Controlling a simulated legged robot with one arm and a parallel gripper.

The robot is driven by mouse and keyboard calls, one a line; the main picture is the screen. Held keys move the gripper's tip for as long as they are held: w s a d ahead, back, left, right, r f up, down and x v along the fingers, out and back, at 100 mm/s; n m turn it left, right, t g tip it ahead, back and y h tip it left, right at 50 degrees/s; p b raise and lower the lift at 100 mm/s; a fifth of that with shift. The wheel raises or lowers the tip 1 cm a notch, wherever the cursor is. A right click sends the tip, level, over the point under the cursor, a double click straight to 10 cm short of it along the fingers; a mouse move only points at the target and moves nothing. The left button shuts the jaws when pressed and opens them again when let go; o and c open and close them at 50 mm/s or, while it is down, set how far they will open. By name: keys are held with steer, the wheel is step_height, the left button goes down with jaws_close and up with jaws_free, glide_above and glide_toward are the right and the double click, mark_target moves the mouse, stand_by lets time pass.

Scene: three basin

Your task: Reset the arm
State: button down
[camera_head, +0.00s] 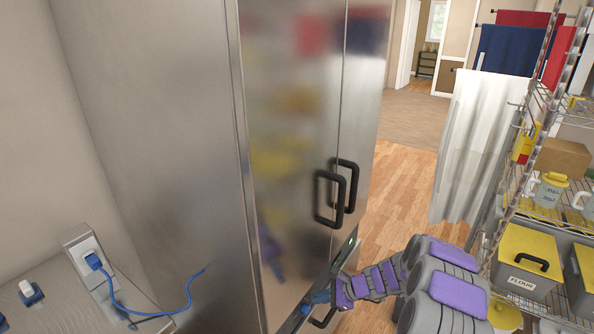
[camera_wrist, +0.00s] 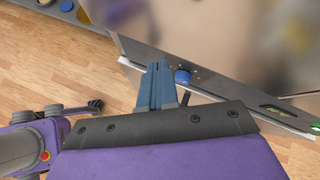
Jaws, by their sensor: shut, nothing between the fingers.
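My arm reaches in from the lower right of the head view, purple and grey, to my gripper (camera_head: 316,300) close in front of the steel cabinet's lower edge. In the wrist view my gripper's blue fingers (camera_wrist: 158,68) are together with nothing between them. A small round blue piece (camera_wrist: 182,77) shows just right of the fingers, against the metal; I cannot tell whether they touch it. The tall steel cabinet (camera_head: 290,110) has two black handles (camera_head: 328,200) and looks closed. Part of a lower black handle (camera_head: 322,318) shows beside my gripper.
A wire shelf rack (camera_head: 545,215) with yellow-lidded bins and a cardboard box (camera_head: 563,157) stands at right. A white curtain (camera_head: 480,145) hangs beside it. Wood floor (camera_head: 400,190) lies open between cabinet and rack. A blue cable (camera_head: 150,312) is plugged into the unit at left.

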steer(key=s+a+r+n+g+h, duration=0.1)
steer(key=s+a+r+n+g, duration=0.15)
steer(key=s+r+n, duration=0.45)
steer(key=s+a+r+n+g+h, duration=0.1)
steer(key=s+a+r+n+g, duration=0.15)
steer(key=s+r, duration=0.85)
steer(key=s+d+r+n+h, duration=0.2)
steer(key=s+d, duration=0.1)
steer(key=s, duration=0.5)
steer(key=s+d+r+n+h, duration=0.3)
steer(key=s+d, duration=0.1)
steer(key=s, duration=0.5)
steer(key=s+d+r+n+h, duration=0.2)
steer(key=s+d+n, duration=0.1)
steer(key=s, duration=0.6)
steer(key=shift+d+r+h, duration=0.15)
steer(key=shift+d+h, duration=0.25)
steer(key=shift+n, duration=0.25)
